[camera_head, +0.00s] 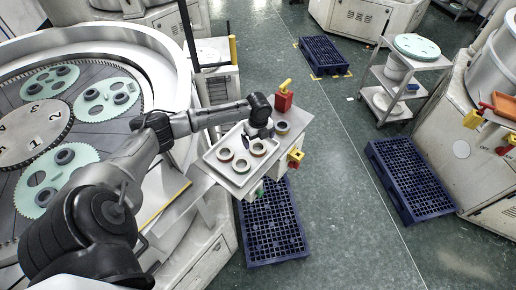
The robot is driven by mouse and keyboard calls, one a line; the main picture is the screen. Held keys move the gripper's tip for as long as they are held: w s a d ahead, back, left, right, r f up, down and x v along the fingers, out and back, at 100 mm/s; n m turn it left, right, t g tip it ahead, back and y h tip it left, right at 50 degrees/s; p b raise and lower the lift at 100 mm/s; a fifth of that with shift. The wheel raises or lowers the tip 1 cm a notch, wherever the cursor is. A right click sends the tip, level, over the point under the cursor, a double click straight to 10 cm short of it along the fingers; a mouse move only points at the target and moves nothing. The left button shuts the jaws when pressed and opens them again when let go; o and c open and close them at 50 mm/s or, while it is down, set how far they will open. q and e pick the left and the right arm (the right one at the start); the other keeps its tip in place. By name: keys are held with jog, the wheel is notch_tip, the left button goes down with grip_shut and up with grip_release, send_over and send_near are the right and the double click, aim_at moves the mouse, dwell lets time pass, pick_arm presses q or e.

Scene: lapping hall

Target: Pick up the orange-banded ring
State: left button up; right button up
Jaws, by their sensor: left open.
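A pale tray (213,164) on the side table holds several small rings. One ring (258,148) at the tray's right has a reddish-orange band; a second ring (226,154) at the left looks red-banded, and a third ring (242,166) at the front looks green-banded. Another ring (283,128) with a yellowish-brown band lies beside the tray on the table. The colours are small and hard to tell apart. My left gripper (261,136) is open above the tray's far right corner, close to the reddish-orange ring and the ring outside. Its fingers are partly hidden. My right gripper is out of view.
A red box with a yellow handle (284,101) stands at the table's (295,122) far corner. A red and yellow fitting (295,158) hangs on its right side. The large lapping machine (170,75) is at left. Blue pallets (272,225) and a trolley (412,62) stand on the floor.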

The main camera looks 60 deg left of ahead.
aim_at(258, 146)
pick_arm(q)
jog(key=shift+f+p, duration=0.75)
jog(key=shift+f, duration=1.65)
jog(key=shift+a+f, duration=0.1)
jog(key=shift+f, duration=0.25)
jog(key=shift+c, duration=0.5)
jog(key=c, duration=0.9)
jog(key=shift+c, duration=0.4)
jog(key=shift+r, duration=0.15)
